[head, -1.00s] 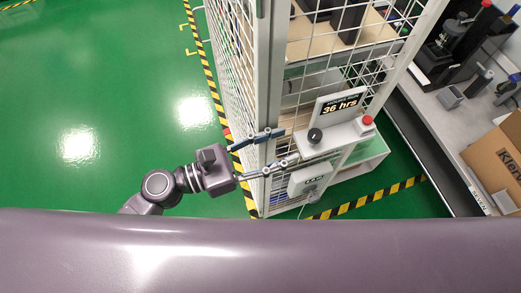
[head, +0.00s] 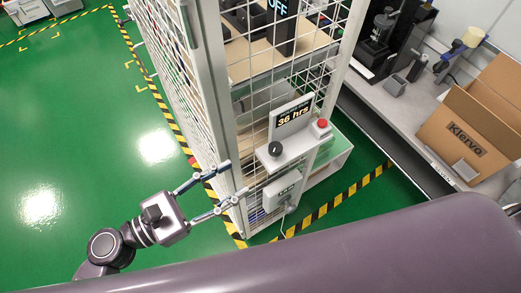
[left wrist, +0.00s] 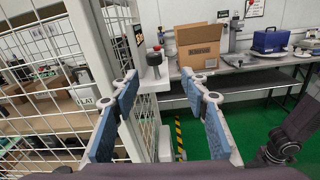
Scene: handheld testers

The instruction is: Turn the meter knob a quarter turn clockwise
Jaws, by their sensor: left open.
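The black round meter knob (head: 275,148) sits on a light grey box fixed to the cage corner, under a display reading "36 hrs" (head: 292,116). My left gripper (head: 234,178) is open and empty, left of the box and apart from the knob, beside the cage post. In the left wrist view the knob (left wrist: 157,48) shows beyond and above the gap between the open fingers (left wrist: 158,78). The knob's pointer mark is too small to read. My right gripper is not clearly in view.
A red button (head: 320,126) stands right of the knob. A white box (head: 283,191) hangs below. The white mesh cage (head: 215,110) rises close behind the left fingers. A bench with a cardboard box (head: 470,130) is at the right. Green floor at the left is clear.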

